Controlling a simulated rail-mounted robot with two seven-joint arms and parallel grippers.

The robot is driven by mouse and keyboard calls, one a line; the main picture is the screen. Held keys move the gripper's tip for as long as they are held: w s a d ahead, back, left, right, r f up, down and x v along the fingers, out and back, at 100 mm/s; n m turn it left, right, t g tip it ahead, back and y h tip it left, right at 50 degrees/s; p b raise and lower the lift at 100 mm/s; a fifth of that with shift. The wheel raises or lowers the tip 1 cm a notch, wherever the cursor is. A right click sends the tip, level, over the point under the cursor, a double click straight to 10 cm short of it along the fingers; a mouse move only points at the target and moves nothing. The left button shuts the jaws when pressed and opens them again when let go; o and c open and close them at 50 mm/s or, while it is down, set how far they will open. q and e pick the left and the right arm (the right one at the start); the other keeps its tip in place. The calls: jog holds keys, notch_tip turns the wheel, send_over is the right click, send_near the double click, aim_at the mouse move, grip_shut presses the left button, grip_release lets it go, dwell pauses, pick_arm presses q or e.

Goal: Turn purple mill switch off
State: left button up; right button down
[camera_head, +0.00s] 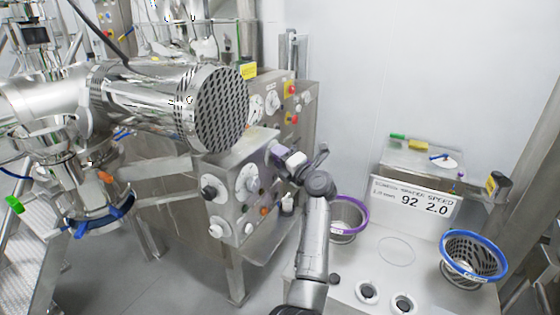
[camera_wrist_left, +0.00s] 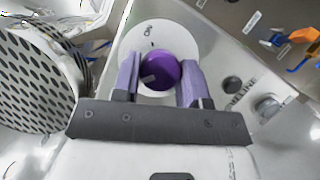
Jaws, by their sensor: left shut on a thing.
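The purple mill switch (camera_wrist_left: 160,68) is a round purple knob on a white dial plate (camera_wrist_left: 141,45) in the left wrist view. "ON" is printed at the plate's upper edge, and a pale mark on the knob faces lower left. My left gripper (camera_wrist_left: 158,82) has one purple-grey finger on each side of the knob and is shut on it. In the head view my left gripper (camera_head: 280,153) is at the steel control panel (camera_head: 226,218), and its fingers and wrist hide the purple switch. My right gripper is in neither view.
A large perforated steel cylinder (camera_head: 175,105) juts out just left of my gripper. The panel carries other knobs, including a black one (camera_head: 209,187). A purple-rimmed basket (camera_head: 347,232) and a blue-rimmed basket (camera_head: 472,270) stand to the right.

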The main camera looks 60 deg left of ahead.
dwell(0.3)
pick_arm(q)
jog(key=o, duration=0.9)
jog(key=shift+o, duration=0.2)
jog(key=shift+d, duration=0.1)
jog(key=w+d+f, duration=0.1)
jog(key=w+d, duration=0.1)
jog(key=d, duration=1.1)
jog(key=shift+d+f+b, duration=0.2)
jog(key=shift+f+b, duration=0.15)
jog(key=shift+b, duration=0.1)
